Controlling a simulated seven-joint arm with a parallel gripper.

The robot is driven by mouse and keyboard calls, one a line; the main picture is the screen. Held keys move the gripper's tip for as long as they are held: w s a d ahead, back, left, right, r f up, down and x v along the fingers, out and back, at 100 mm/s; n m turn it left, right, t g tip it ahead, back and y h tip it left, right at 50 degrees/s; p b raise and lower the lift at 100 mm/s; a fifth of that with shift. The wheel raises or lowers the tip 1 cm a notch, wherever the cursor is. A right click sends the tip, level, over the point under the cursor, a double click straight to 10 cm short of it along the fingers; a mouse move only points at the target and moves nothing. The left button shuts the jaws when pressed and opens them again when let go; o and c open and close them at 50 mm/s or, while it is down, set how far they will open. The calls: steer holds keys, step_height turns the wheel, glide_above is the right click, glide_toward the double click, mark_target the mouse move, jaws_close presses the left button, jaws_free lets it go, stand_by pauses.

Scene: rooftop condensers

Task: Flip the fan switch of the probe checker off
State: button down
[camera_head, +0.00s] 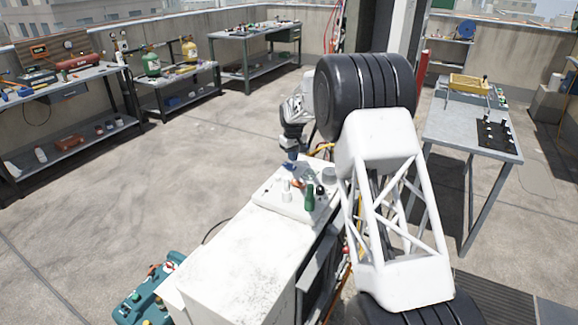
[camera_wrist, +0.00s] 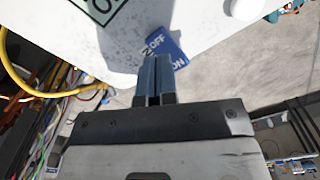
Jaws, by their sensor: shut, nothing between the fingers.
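My gripper (camera_wrist: 155,62) is shut and empty, its dark fingertips together. In the wrist view it covers part of a blue label (camera_wrist: 166,44) reading OFF and ON on a white panel (camera_wrist: 213,28). The switch lever itself cannot be made out; the fingers may hide it. I cannot tell whether the fingers touch the panel. In the head view my gripper (camera_head: 290,156) points down at the far edge of a white panel (camera_head: 268,199) on a white cabinet. This panel seems to be the probe checker. A small blue patch (camera_head: 288,167) shows under the fingertips.
A green-handled thing (camera_head: 309,197) and a small white bottle-like thing (camera_head: 286,190) stand on the panel near my gripper. A yellow hose (camera_wrist: 30,85) and several wires run at the left in the wrist view. The worn white cabinet (camera_head: 232,262) has a clear top.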

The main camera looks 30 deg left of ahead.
mark_target(293, 167)
steer(key=shift+r, duration=2.05)
